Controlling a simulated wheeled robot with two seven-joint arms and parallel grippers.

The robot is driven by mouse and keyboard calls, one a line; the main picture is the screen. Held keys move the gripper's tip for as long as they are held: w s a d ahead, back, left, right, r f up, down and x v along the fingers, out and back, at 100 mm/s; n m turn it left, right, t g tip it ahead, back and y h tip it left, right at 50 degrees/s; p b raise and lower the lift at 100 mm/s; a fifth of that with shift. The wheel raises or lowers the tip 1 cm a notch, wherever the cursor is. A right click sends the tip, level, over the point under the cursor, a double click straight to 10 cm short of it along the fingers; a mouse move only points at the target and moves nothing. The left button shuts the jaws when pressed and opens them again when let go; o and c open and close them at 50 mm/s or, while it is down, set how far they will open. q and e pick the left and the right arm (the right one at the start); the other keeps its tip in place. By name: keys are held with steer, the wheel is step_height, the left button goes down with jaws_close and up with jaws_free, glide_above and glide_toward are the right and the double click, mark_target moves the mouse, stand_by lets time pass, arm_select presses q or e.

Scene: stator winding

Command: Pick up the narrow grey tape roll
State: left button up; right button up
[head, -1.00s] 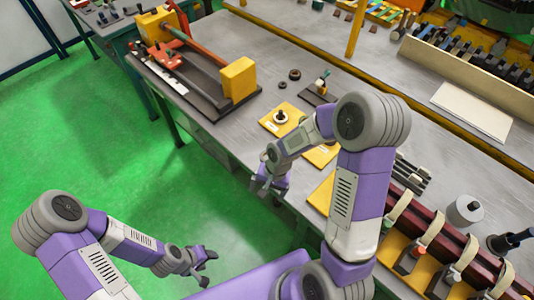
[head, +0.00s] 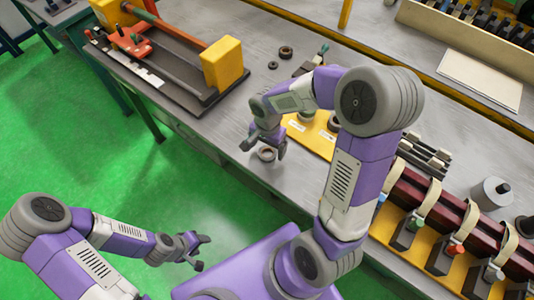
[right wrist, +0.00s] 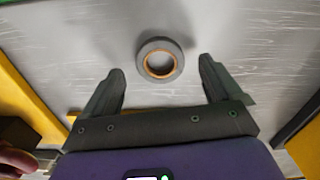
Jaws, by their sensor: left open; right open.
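A grey tape roll (head: 267,154) with a tan-orange inner core lies flat on the metal bench near its front edge. It also shows in the right wrist view (right wrist: 147,49), ahead of and between the fingertips. My right gripper (head: 262,147) is open and empty just above the roll, with a finger to either side in the picture. In the right wrist view the open fingers (right wrist: 162,68) point toward the roll; I cannot tell the exact height. My left gripper (head: 203,252) is open and empty, over the green floor in front of the bench.
A yellow board (head: 316,138) with rolls on it lies right of the right gripper, partly hidden by my arm. Two dark rings (head: 286,52) lie farther back. A winding fixture (head: 222,65) stands at left. A yellow rack with dark red bars (head: 436,208) is at right.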

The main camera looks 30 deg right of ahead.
step_height(320, 180, down, 2)
steer(key=shift+f, duration=0.1)
steer(key=c, duration=1.1)
